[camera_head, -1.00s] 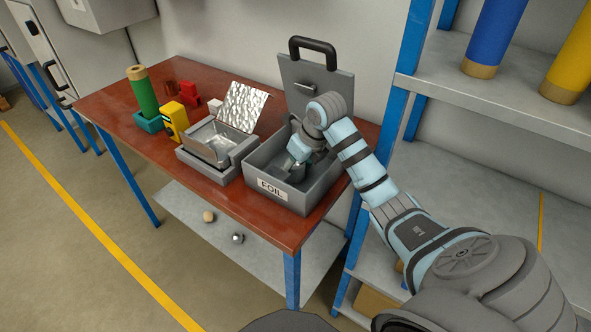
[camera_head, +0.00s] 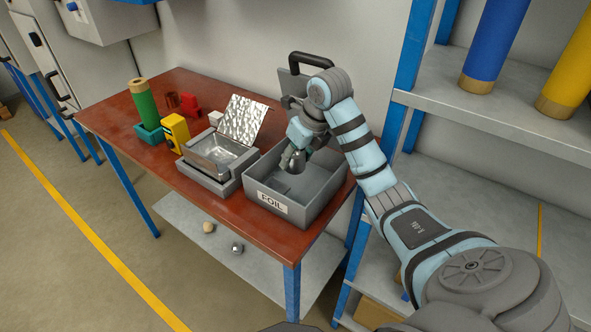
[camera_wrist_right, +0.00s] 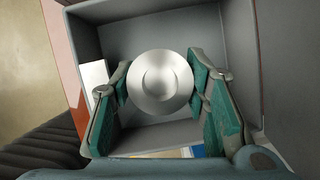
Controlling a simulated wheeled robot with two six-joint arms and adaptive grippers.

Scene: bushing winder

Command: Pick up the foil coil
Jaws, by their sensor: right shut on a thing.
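The foil coil (camera_wrist_right: 160,82) is a shiny silver round piece with a raised disc at its centre. In the right wrist view it sits between the two green-padded fingers of my right gripper (camera_wrist_right: 159,90), which is shut on it. In the head view the coil (camera_head: 292,161) hangs under my right gripper (camera_head: 297,153), over the open grey box labelled FOIL (camera_head: 310,209). The gripper and arm hide part of the coil and the back of the box. My left gripper is not in view.
A grey tray with crinkled foil (camera_head: 241,119) stands left of the box. A yellow device (camera_head: 175,133), a green roll (camera_head: 143,104) and red pieces (camera_head: 190,104) stand farther left on the red-brown table (camera_head: 205,190). Shelving with blue posts (camera_head: 408,70) rises close at the right.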

